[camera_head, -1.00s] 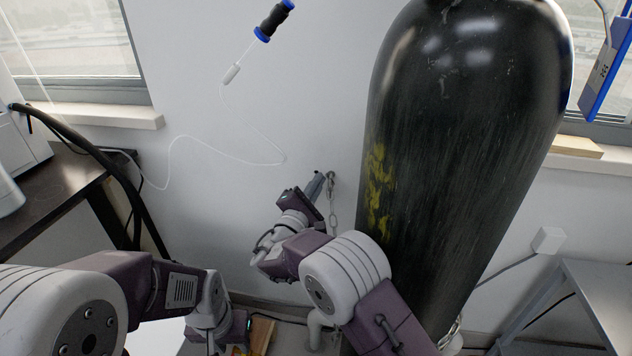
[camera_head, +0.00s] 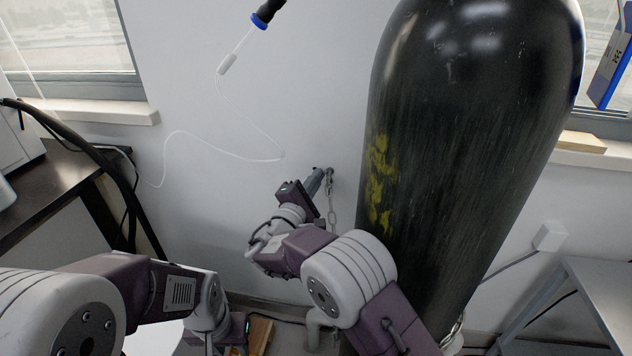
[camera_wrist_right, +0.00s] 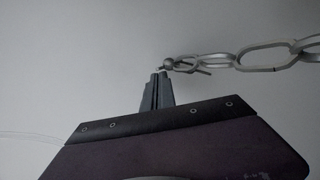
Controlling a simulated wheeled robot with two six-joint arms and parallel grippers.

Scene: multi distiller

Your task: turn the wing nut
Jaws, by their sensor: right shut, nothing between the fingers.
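The wing nut (camera_wrist_right: 168,62) is a small dark metal piece on the wall fixing, at the left end of a chain, in the right wrist view. In the head view the wall fixing (camera_head: 329,172) is small and partly behind my gripper. My right gripper (camera_wrist_right: 158,78) is shut and empty, its fingertips just below the wing nut; I cannot tell whether they touch it. It also shows in the head view (camera_head: 320,176), pointing up to the wall. My left gripper (camera_head: 246,324) is low at the bottom; its fingers are hidden.
A metal chain (camera_wrist_right: 265,55) runs right from the fixing. A large black gas cylinder (camera_head: 460,150) stands close to the right of my right arm. A dark table (camera_head: 50,185) is on the left. The white wall around the fixing is mostly clear.

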